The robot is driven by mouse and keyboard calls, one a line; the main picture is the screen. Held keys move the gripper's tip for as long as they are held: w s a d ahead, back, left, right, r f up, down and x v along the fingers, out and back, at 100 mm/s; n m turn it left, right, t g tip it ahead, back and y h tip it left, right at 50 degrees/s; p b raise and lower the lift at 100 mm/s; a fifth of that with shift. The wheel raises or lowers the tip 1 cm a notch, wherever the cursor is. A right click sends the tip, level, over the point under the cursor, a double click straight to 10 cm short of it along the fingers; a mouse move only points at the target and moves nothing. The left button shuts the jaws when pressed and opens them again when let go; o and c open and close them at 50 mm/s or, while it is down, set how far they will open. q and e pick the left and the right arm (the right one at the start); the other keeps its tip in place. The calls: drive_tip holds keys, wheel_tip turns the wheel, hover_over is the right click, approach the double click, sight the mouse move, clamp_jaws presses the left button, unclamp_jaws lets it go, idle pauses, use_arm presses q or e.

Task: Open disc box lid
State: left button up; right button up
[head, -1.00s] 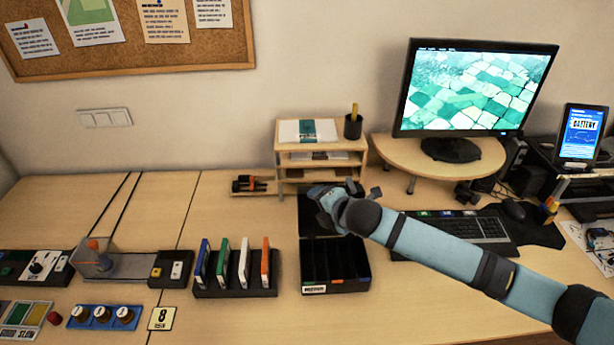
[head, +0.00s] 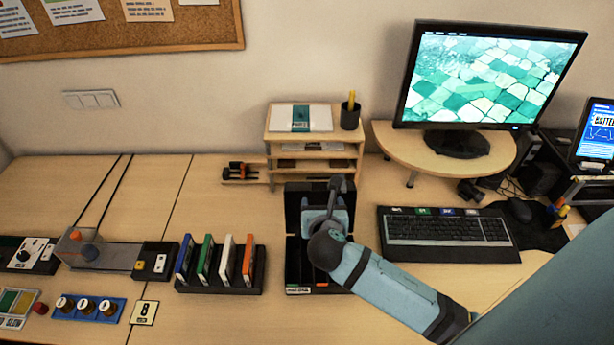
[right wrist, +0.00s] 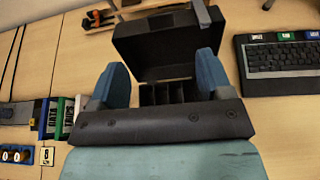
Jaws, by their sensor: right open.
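The black disc box (head: 293,265) stands on the desk, with a small label on its front. Its lid (head: 293,197) is open and stands up at the back of the box. In the right wrist view the raised lid (right wrist: 150,48) and the box's dividers (right wrist: 165,94) show between the fingers. My right gripper (head: 328,202) is over the box in front of the lid and hides part of both. Its blue fingers (right wrist: 160,76) are wide apart with nothing held between them. I cannot tell whether a finger touches the lid. My left gripper is out of view.
A disc rack (head: 220,283) with blue, green, white and orange cases stands left of the box. A keyboard (head: 450,230) lies to the right. A wooden shelf (head: 270,140) stands behind the lid. Bare desk lies in front of the rack.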

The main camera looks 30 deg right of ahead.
sight(319, 183)
drive_tip(key=p+x, duration=0.1)
drive_tip(key=x, duration=1.2)
drive_tip(key=shift+w, duration=0.3)
